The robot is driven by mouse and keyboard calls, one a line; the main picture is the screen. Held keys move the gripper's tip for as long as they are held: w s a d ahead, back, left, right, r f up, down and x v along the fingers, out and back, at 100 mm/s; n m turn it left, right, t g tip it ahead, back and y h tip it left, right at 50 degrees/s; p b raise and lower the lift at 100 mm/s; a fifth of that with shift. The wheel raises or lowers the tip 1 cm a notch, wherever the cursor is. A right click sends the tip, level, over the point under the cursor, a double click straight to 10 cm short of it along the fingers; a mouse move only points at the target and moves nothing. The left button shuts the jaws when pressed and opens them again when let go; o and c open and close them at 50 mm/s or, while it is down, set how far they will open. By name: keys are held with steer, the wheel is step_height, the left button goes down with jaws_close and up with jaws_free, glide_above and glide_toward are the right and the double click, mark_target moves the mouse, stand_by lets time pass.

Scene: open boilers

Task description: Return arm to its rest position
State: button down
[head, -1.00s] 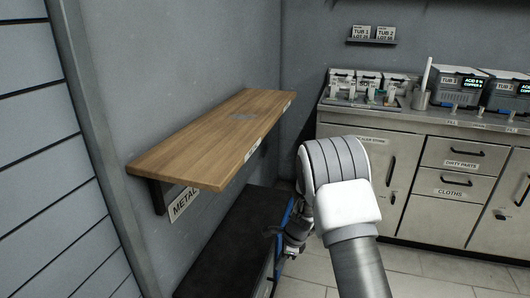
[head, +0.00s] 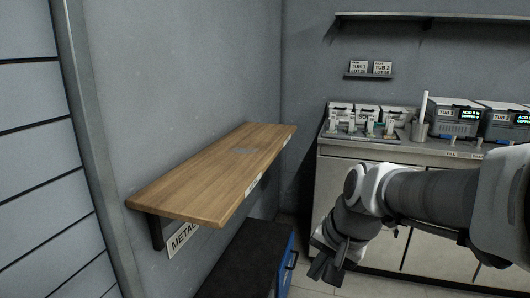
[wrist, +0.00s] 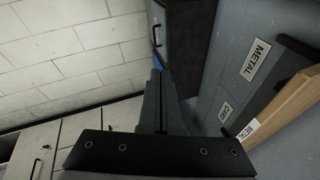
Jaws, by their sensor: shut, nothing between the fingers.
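My gripper (head: 328,268) hangs at the end of my bent arm in the head view, low in front of the grey cabinets and to the right of the wooden shelf. It is shut and empty. In the wrist view the closed fingers (wrist: 158,95) point toward the floor and the blue-sided cabinet, touching nothing that I can see.
A wooden wall shelf (head: 215,175) with a flat grey patch juts out at left. Below it stands a dark-topped blue cabinet (head: 245,262). A counter (head: 440,150) at right carries a rack of fittings (head: 362,122) and tub units (head: 455,118). Floor (wrist: 70,45) is open beside the blue cabinet.

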steer(key=s+d+r+n+t+h, duration=0.1)
steer(key=s+d+n, duration=0.15)
steer(key=s, duration=0.45)
steer(key=s+d+r+n+t+h, duration=0.1)
steer(key=s+d+r+n, duration=0.1)
steer(key=s+n, duration=0.3)
step_height(320, 180, up, 20)
steer(key=s+m+p, duration=0.1)
steer(key=p, duration=1.9)
steer(key=shift+r+m+p, duration=0.25)
steer(key=shift+m+p, duration=0.05)
steer(key=shift+m, duration=0.05)
